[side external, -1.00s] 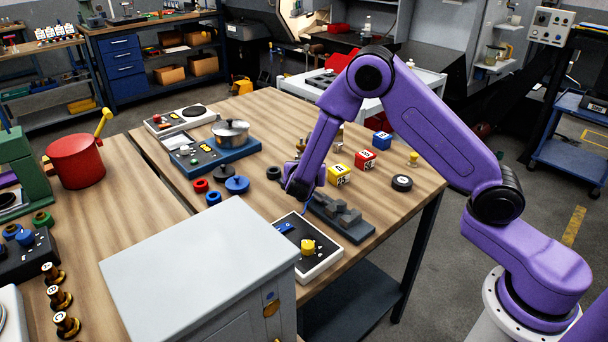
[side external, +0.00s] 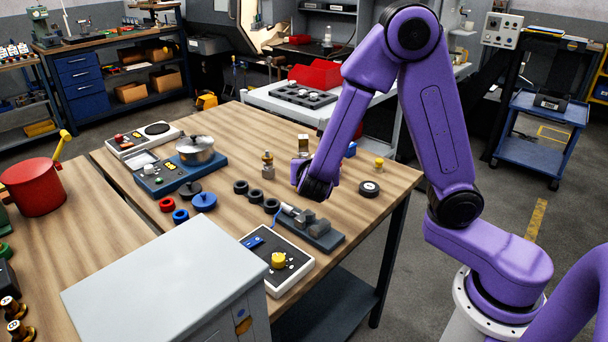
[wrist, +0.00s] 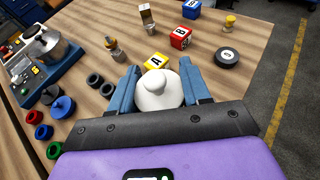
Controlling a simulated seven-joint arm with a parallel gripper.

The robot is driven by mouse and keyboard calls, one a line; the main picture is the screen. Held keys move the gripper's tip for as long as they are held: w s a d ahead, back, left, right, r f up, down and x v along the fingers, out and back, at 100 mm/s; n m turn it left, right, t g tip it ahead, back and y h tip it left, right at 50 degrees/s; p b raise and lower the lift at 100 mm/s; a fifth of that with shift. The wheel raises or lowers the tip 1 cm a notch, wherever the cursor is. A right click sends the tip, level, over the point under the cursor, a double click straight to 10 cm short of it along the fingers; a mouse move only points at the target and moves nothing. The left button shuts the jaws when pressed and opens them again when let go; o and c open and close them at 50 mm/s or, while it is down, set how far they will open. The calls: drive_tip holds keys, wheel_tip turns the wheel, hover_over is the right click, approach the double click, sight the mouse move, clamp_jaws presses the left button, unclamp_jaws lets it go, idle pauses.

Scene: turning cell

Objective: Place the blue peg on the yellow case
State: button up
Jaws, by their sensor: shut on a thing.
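The yellow case (wrist: 156,62), marked A, lies on the bench just beyond my fingertips in the wrist view. My gripper (wrist: 158,82) has its blue-grey fingers on either side of a white, round-headed peg-like piece (wrist: 160,92), and is shut on it. The piece partly covers the case, so I cannot tell whether they touch. In the side view my gripper (side external: 312,192) is low over the bench; the arm hides the case and the held piece there. I see no peg that is plainly blue.
The red case (wrist: 180,37), blue case (wrist: 191,9), yellow peg (wrist: 230,21) and black disc (wrist: 228,57) stand beyond the gripper. Dark rings (wrist: 95,81) lie to the left. A grey stepped fixture (side external: 318,232) and a control box (side external: 290,277) stand nearer the side camera.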

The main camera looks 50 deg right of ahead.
drive_tip(key=s+d+r+m+g+h, duration=0.2)
drive_tip(key=d+r+m+g+h, duration=0.15)
drive_tip(key=d+m+g, duration=0.35)
drive_tip(key=shift+n+t+y, duration=0.45)
drive_tip(key=shift+n+t, duration=0.15)
drive_tip(key=shift+n, duration=0.2)
drive_tip(key=w+d+f, duration=0.1)
drive_tip(key=w+f, duration=0.1)
drive_tip(key=w, duration=0.2)
drive_tip(key=w+d+f, duration=0.2)
drive_tip(key=w+f, duration=0.1)
drive_tip(key=w, duration=0.1)
drive_tip(key=w+d+f, duration=0.1)
drive_tip(key=w+f, duration=0.2)
drive_tip(key=w, duration=0.1)
drive_tip(key=shift+w+d, duration=0.2)
drive_tip(key=shift+w, duration=0.15)
drive_tip(key=shift+w+d+f, duration=0.1)
drive_tip(key=shift+w+f, duration=0.4)
drive_tip(key=shift+f, duration=0.15)
drive_tip(key=shift+w+f, duration=0.1)
drive_tip(key=shift+f, duration=1.5)
drive_tip(key=shift+f, duration=0.1)
drive_tip(key=o, duration=1.2)
